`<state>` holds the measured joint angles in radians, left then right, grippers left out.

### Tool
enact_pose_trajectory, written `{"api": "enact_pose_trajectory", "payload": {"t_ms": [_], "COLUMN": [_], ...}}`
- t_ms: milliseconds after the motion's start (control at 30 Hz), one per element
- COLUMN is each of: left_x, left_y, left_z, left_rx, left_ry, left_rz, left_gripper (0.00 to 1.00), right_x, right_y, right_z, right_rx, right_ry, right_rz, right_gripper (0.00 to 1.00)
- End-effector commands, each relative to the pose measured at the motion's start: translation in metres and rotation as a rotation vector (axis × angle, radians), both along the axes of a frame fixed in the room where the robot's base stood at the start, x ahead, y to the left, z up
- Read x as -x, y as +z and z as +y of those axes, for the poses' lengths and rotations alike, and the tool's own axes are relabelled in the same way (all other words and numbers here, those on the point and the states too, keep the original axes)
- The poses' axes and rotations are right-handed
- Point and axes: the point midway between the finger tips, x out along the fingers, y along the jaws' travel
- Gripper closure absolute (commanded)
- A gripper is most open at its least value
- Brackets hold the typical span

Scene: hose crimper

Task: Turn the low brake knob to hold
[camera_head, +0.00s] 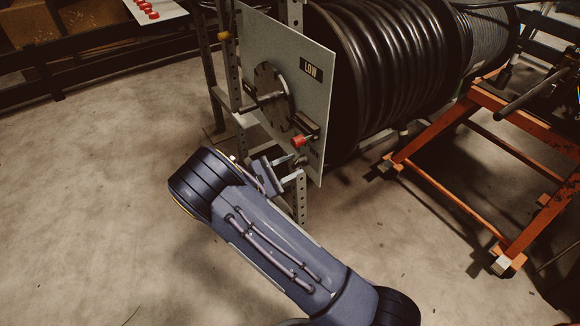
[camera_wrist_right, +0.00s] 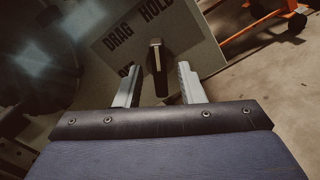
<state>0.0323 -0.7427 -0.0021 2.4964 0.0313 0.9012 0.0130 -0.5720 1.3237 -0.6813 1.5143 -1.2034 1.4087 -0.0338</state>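In the right wrist view, the brake knob (camera_wrist_right: 157,70) is a black bar with a pale end strip, on a grey panel (camera_wrist_right: 195,50). The bar stands roughly upright in the picture, its pale end below the HOLD label (camera_wrist_right: 157,10) and right of DRAG (camera_wrist_right: 118,36). A third label at the lower left is mostly hidden. My right gripper (camera_wrist_right: 159,64) is open, one finger on each side of the knob with gaps; I cannot tell how deep the knob sits between them. In the head view, my right gripper (camera_head: 272,176) is at the lower part of the upright plate (camera_head: 318,110) marked LOW (camera_head: 311,70).
The plate also carries a dark round hub (camera_head: 272,95) with a rod and a red-ended part (camera_head: 298,142) just above my gripper. A large black hose reel (camera_head: 400,60) stands behind. An orange frame (camera_head: 500,165) is at the right. The floor at left is clear.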

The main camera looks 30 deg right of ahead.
Motion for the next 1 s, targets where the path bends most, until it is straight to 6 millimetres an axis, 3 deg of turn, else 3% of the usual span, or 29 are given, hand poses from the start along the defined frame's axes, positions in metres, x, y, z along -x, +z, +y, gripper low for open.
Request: {"api": "enact_pose_trajectory", "payload": {"t_ms": [500, 1000], "left_x": [0.0, 0.0], "left_y": [0.02, 0.02], "left_z": [0.0, 0.0], "left_rx": [0.0, 0.0], "left_ry": [0.0, 0.0], "left_rz": [0.0, 0.0], "left_gripper": [1.0, 1.0], "right_x": [0.005, 0.006], "right_y": [0.001, 0.0], "right_z": [0.073, 0.077], "right_rx": [0.0, -0.001], "right_ry": [0.004, 0.002], "right_rz": [0.0, 0.0], "right_gripper": [0.65, 0.65]}}
